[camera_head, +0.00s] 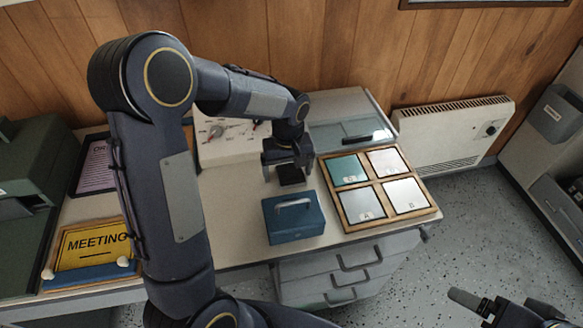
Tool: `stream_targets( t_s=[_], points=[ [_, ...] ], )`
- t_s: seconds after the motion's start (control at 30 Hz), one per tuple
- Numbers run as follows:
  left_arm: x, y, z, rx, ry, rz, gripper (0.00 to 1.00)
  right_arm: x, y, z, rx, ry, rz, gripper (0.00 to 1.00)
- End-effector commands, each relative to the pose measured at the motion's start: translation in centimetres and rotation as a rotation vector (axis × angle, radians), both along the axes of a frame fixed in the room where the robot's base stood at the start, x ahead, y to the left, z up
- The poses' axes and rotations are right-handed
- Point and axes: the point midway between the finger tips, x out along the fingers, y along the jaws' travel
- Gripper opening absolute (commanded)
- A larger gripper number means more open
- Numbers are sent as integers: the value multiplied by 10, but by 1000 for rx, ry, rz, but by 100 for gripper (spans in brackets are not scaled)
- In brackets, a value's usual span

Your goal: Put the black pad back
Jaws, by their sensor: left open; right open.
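A small dark, near-black block (291,176), which looks like the black pad, is on the table behind the blue box. My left gripper (287,168) is open and points down over it, with a finger on either side. The gripper body hides part of the block, and I cannot tell whether the fingers touch it. A wooden tray (379,226) with four compartments stands to the right. It holds a teal pad and several pale pads. My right gripper (478,303) is open and empty at the bottom right, over the floor.
A blue box (293,218) with a handle stands just in front of my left gripper. A white panel with dials (222,148) is behind, left. Drawers (345,265) are below the table, and a heater (450,138) is at the wall.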

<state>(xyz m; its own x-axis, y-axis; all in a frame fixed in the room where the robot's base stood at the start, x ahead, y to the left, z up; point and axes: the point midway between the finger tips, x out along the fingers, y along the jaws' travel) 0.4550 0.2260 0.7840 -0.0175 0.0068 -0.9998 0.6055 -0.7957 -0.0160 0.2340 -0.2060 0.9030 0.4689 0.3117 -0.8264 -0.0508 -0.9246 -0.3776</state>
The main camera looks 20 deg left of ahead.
Motion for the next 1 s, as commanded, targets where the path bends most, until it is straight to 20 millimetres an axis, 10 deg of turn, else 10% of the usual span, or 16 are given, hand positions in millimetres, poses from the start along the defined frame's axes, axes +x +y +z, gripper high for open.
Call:
stream_targets(
  t_s=[0.4, 0.67, 1.0],
  points=[
    [4, -3, 92, -6, -19, -3, 88, 0, 0, 12, 0, 0, 0, 84],
    [3, -3, 119, -10, -20, -7, 88, 0, 0, 15, 0, 0, 0, 84],
    [-84, 11, 154, -163, -186, -173, 88, 0, 0, 15, 0, 0, 0, 84]
  ],
)
